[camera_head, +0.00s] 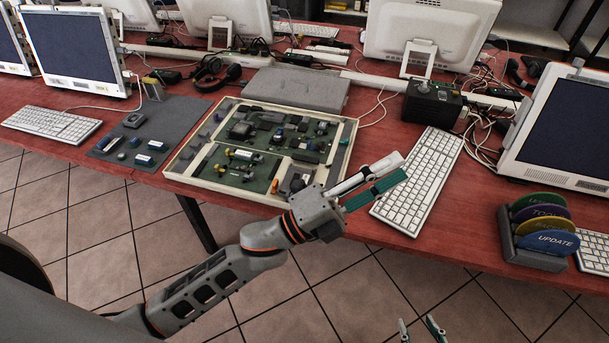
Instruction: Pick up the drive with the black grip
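Several small drive-like pieces lie on a grey mat (176,118) at the left of the table, among them a white-and-blue piece (143,160) and another pale one (156,146). They are too small for me to tell which one has a black grip. My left gripper (402,168) is above the table's front edge, right of the framed board and well away from the mat. Its two fingers stand apart with nothing visible between them. My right gripper (419,328) shows only its fingertips at the bottom edge, apart and empty, over the floor.
A framed board (230,192) with small parts lies right of the mat. A grey case (297,88) is behind it. A white keyboard (420,180) lies beyond my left gripper. A holder with coloured discs (540,256) stands at the right. Monitors and cables fill the back.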

